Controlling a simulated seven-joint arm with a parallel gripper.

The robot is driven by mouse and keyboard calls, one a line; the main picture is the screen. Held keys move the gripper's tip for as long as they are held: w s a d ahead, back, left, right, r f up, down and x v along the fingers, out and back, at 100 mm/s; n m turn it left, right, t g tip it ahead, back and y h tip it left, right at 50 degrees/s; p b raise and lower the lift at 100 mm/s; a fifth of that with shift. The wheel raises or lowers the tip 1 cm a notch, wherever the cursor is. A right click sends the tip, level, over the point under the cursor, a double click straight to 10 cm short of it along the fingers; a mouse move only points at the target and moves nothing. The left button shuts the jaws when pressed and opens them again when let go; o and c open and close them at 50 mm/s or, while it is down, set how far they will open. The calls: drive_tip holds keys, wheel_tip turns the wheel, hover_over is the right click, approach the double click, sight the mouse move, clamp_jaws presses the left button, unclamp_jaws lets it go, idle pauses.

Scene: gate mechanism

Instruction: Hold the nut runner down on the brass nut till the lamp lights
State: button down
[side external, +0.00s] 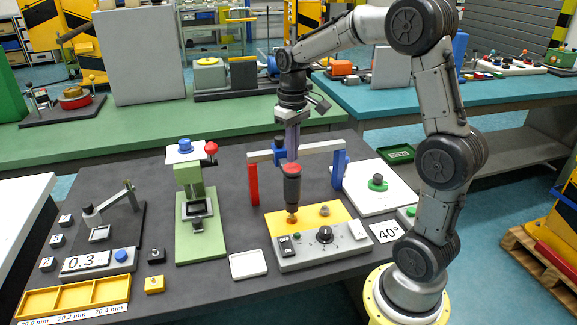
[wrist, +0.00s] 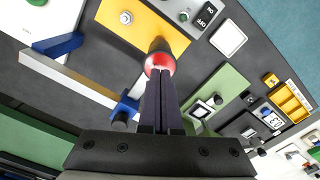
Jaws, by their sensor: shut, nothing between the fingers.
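The nut runner (side external: 292,190) is a dark upright cylinder with a red top, hanging at the gantry over a yellow plate (side external: 340,216). Its lower tip meets or nearly meets a small orange-brown spot on the plate, probably the brass nut (side external: 291,219); contact is too small to tell. My gripper (side external: 292,158) points down, shut and empty, with its fingertips at the red top. In the wrist view, the shut fingertips (wrist: 160,74) overlap the runner's red top (wrist: 159,60), and the nut under it is hidden. I cannot make out a lit lamp.
A gantry with a red post (side external: 253,184), white beam and blue post (side external: 339,170) stands around the runner. A grey panel (side external: 350,243) with a dial and switch lies in front. A green press (side external: 200,215) stands left, a white tray (side external: 248,264) front left.

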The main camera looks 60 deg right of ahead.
drive_tip(key=shift+r, duration=2.25)
drive_tip(key=s+a+r+n+t, duration=0.2)
drive_tip(key=s+a+r+t, duration=0.1)
drive_tip(key=s+a+r, duration=0.5)
drive_tip(key=s+a+f+n+t, duration=0.1)
drive_tip(key=s+a+f+t, duration=0.1)
drive_tip(key=s+a+f, duration=0.4)
drive_tip(key=s+f, duration=0.2)
drive_tip(key=s, duration=0.1)
drive_tip(key=shift+s+a+t, duration=0.25)
drive_tip(key=shift+s+t, duration=0.05)
drive_tip(key=shift+s, duration=0.1)
